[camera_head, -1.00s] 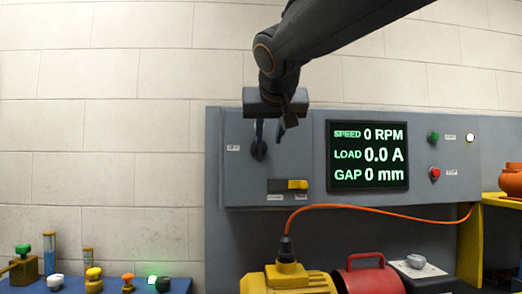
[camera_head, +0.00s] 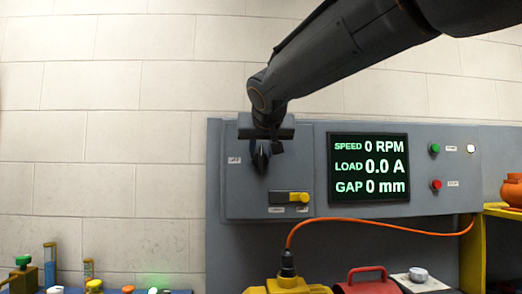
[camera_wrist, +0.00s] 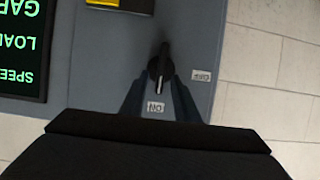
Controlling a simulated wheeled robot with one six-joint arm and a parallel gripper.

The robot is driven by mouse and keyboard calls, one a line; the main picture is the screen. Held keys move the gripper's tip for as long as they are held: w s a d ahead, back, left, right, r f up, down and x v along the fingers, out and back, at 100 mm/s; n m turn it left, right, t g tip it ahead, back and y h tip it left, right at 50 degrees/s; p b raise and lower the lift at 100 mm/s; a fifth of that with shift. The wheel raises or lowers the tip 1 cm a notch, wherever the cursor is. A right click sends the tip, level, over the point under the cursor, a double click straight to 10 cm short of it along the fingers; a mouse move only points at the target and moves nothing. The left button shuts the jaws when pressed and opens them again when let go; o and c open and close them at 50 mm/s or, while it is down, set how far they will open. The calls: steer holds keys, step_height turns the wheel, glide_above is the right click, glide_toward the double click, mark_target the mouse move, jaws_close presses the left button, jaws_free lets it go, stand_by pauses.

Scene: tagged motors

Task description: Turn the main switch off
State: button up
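The main switch is a black rotary knob (camera_wrist: 160,68) on the left of the grey panel. In the wrist view its handle points toward the ON label (camera_wrist: 156,107); the OFF label (camera_wrist: 201,76) is to the right. In the head view the knob (camera_head: 261,161) shows partly below my gripper (camera_head: 260,145), with the OFF label (camera_head: 234,160) to its left. In the wrist view my gripper (camera_wrist: 161,78) has its two fingertips apart, one on each side of the knob. The handle sits between them, with no clear contact visible.
A yellow slide switch (camera_head: 298,197) is below the knob. A display (camera_head: 368,168) reads 0 RPM, 0.0 A and 0 mm. Green (camera_head: 435,148) and red (camera_head: 436,184) buttons are at the right. An orange cable (camera_head: 380,224) runs below the panel.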

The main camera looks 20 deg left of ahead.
mark_target(256, 160)
jaws_close()
steer(key=shift+a+b, duration=0.1)
steer(key=shift+b, duration=0.2)
steer(key=n+b, duration=0.1)
steer(key=a+n+h+b, duration=0.1)
steer(key=b, duration=0.1)
steer(key=shift+s+f+n+t+h, duration=0.2)
steer(key=shift+n+t+h, duration=0.1)
steer(key=shift+n+t, duration=0.1)
steer(key=shift+s+a+f+n+t+h+b, duration=0.1)
steer(key=shift+a+f+n+t+h+b, duration=0.1)
steer(key=shift+n+h+b, duration=0.3)
steer(key=shift+a+f+n+t+h+b, duration=0.1)
steer(key=shift+n+t+h+b, duration=0.1)
steer(key=shift+n+b, duration=0.5)
steer(key=n+b, duration=0.1)
steer(key=n+t+h+b, duration=0.1)
steer(key=f+n+t+b, duration=0.1)
steer(key=n, duration=0.1)
steer(key=shift+s+a+b, duration=0.15)
steer(key=shift+a+b, duration=0.15)
steer(key=shift+b, duration=0.1)
steer(key=n+t+b, duration=0.1)
steer(key=n, duration=0.1)
steer(key=n+h+b, duration=0.1)
steer(key=n+b, duration=0.1)
steer(key=shift+a+f+t+b, duration=0.1)
steer(key=shift+f+t+b, duration=0.2)
steer(key=shift+f+t, duration=0.1)
steer(key=shift+n, duration=0.3)
